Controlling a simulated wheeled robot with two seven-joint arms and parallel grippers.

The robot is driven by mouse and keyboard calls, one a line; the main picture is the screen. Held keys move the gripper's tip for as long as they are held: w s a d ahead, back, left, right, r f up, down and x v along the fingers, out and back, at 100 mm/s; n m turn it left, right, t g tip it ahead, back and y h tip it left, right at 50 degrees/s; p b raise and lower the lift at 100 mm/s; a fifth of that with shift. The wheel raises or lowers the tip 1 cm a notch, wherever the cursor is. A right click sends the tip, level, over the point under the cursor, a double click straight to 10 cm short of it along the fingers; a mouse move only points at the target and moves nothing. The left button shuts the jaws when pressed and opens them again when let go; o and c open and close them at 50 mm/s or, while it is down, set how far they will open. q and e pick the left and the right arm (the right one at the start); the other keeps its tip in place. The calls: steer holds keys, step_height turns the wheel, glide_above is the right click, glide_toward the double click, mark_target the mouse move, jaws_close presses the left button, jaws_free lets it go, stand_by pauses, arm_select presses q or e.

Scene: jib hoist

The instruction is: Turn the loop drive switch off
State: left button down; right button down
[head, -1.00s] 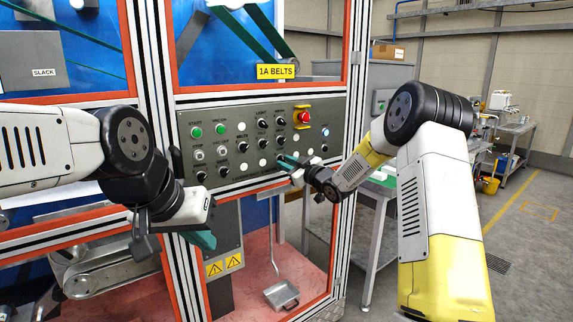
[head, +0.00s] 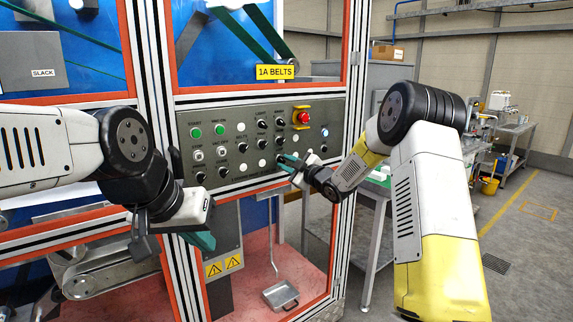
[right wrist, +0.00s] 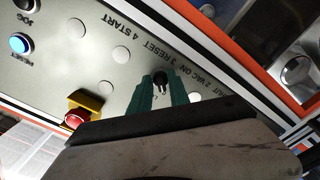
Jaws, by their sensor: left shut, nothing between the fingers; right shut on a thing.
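The grey control panel (head: 230,172) carries several black switch knobs, buttons and round white blanks. Its small labels are mostly too blurred to read in the head view, so I cannot tell which knob is marked loop drive. My right gripper (head: 287,161) is at the panel's lower row, right of middle. In the right wrist view its green fingers (right wrist: 166,92) are shut on a black switch knob (right wrist: 161,79), one on each side. The label by this knob is hidden. My left gripper (head: 203,240) is shut and empty, below the panel's left end.
A red emergency button (head: 302,117) on a yellow base sits at the panel's upper right, above my right gripper. Cabinet frame posts (head: 350,130) stand to the right of the panel.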

steer(key=shift+f, duration=0.15)
steer(key=c, duration=1.5)
jaws_free()
steer(key=v, duration=0.8)
steer(key=shift+w, duration=0.1)
